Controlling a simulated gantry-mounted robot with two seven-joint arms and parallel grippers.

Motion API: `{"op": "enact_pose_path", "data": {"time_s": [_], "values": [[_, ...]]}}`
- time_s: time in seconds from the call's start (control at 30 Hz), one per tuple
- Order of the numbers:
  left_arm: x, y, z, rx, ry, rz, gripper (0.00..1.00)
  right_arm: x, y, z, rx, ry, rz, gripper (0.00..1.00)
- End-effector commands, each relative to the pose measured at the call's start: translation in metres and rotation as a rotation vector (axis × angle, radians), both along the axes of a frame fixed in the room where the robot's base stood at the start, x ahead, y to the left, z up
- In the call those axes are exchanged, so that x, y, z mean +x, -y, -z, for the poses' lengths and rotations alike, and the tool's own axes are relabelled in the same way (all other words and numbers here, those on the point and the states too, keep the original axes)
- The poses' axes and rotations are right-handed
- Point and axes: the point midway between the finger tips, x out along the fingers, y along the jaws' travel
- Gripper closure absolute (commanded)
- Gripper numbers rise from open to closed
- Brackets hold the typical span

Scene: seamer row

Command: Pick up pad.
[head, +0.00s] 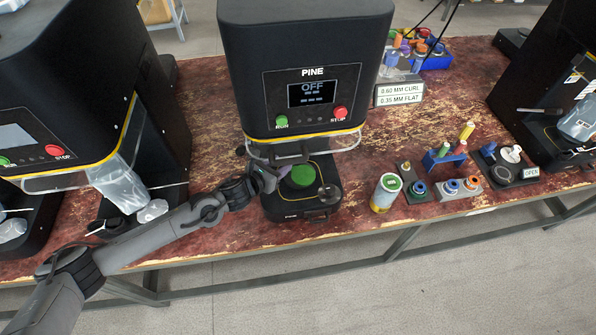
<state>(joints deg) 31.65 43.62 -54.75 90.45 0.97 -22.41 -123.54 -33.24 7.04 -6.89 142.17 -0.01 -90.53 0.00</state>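A round green pad-like disc (302,176) sits on the black base of the middle seamer, marked PINE (306,65). It is the only thing here that looks like a pad, though I cannot be sure that it is the pad. My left arm comes in from the lower left. Its gripper (274,178) is at the left edge of the seamer base, just left of the green disc. The fingers are small and partly lost against the dark base, so I cannot tell whether they are open or touch the disc. My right gripper is out of view.
A white and yellow can with a green top (385,193) stands right of the seamer. Small holders with colored parts (447,188) lie further right. A clear guard (306,146) hangs above the disc. Other seamers (60,100) stand on both sides. The table's front edge is close.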

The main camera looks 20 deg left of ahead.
Motion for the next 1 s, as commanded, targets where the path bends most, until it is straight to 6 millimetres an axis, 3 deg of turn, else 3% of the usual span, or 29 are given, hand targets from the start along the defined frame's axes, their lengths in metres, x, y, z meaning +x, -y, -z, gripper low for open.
{"op": "enact_pose_path", "data": {"time_s": [0.33,0.67,0.73,0.97,1.0], "values": [[0.035,0.013,0.019,-0.001,0.001,-0.001,0.57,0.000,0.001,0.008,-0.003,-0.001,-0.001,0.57],[0.040,0.015,0.022,0.000,0.000,0.000,0.57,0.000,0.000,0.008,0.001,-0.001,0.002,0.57],[0.040,0.015,0.022,0.000,0.000,0.000,0.64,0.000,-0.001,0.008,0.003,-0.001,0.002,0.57],[0.040,0.015,0.022,0.000,0.000,0.000,0.99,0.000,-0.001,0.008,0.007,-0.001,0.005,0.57],[0.040,0.015,0.022,0.000,0.000,0.000,1.00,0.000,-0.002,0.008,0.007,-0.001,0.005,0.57]]}}
